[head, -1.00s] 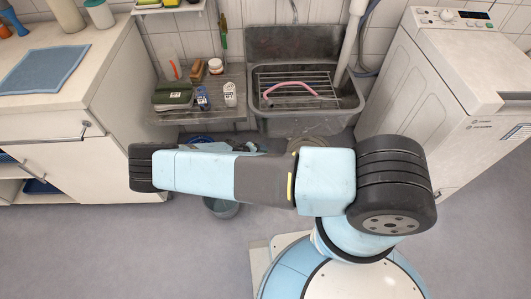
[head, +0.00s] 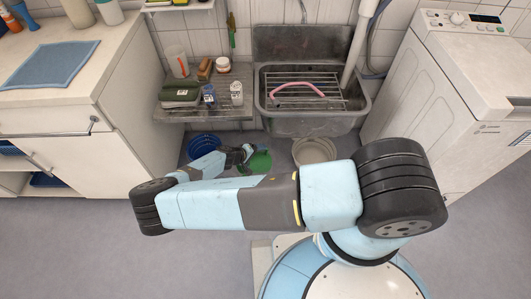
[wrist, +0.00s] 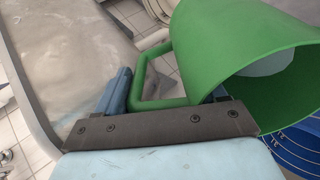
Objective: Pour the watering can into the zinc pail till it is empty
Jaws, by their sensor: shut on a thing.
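My gripper (head: 248,153) is shut on the handle of the green watering can (head: 258,162), in front of the sink. In the wrist view the can (wrist: 215,45) fills the upper right, with its wide opening facing right. A pale grey-blue patch shows inside it; I cannot tell whether it is water. The can's spout is not visible. My gripper (wrist: 165,98) is at the can's looped handle in that view. I cannot make out the zinc pail now; my arm covers the floor where a greyish bucket stood earlier.
A blue tub (head: 203,144) stands on the floor left of the can, and a beige basin (head: 314,151) stands to its right. The grey sink (head: 310,122) is behind. A washing machine (head: 435,110) stands at the right. Front left floor is clear.

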